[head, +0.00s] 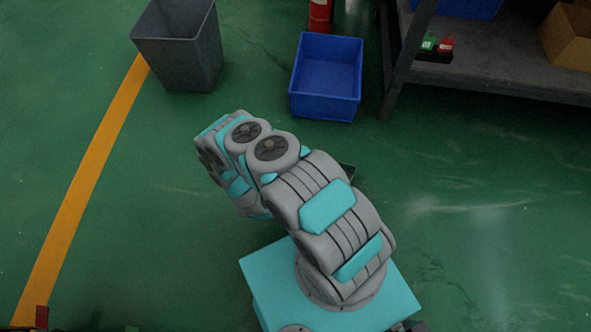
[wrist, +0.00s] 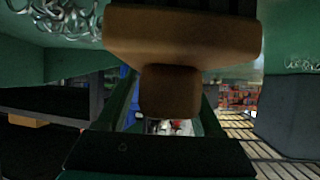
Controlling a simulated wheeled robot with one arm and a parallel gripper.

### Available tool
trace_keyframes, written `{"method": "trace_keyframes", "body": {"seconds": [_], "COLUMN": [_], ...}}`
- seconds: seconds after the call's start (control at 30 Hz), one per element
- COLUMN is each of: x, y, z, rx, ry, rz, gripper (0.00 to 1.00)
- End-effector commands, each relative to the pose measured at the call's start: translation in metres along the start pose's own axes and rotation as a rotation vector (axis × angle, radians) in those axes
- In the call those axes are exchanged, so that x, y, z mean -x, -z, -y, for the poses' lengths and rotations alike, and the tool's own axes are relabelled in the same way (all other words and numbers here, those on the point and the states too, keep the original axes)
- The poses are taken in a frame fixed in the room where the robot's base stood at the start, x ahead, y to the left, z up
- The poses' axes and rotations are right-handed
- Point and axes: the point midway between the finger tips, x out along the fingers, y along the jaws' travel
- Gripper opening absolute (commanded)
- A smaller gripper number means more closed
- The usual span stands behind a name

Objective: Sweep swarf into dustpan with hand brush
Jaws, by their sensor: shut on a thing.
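In the wrist view a brown, wood-like block (wrist: 183,35) with a narrower stub (wrist: 171,92) fills the upper middle. It looks like part of the hand brush; its bristles cannot be made out. My gripper (wrist: 168,112) is shut on it, with dark green bars to either side. Silvery curled swarf (wrist: 62,20) shows at the top left, and more swarf (wrist: 304,64) at the right edge. In the head view my arm hides my gripper and the brush. A small dark green edge (head: 348,172) shows behind my arm; I cannot tell whether it is the dustpan.
A grey bin (head: 178,48) and a blue crate (head: 326,78) stand on the green floor beyond my arm. A red cylinder (head: 320,15) is behind the crate. A metal shelf (head: 490,70) stands at the upper right. Floor is clear at left and right.

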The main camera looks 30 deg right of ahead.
Motion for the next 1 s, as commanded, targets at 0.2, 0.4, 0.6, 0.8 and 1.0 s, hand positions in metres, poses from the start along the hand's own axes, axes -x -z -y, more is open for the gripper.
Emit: {"method": "trace_keyframes", "body": {"seconds": [0.2,0.4,0.6,0.8,1.0], "x": [0.002,0.009,0.016,0.023,0.029], "y": [0.005,0.020,0.034,0.050,0.061], "z": [0.003,0.012,0.018,0.027,0.032], "rx": [0.000,-0.001,0.002,-0.001,0.000], "ry": [0.000,0.002,0.000,0.003,0.001], "rz": [0.000,-0.001,0.000,-0.002,-0.001], "gripper": [0.00,0.00,0.00,0.00,0.00]}}
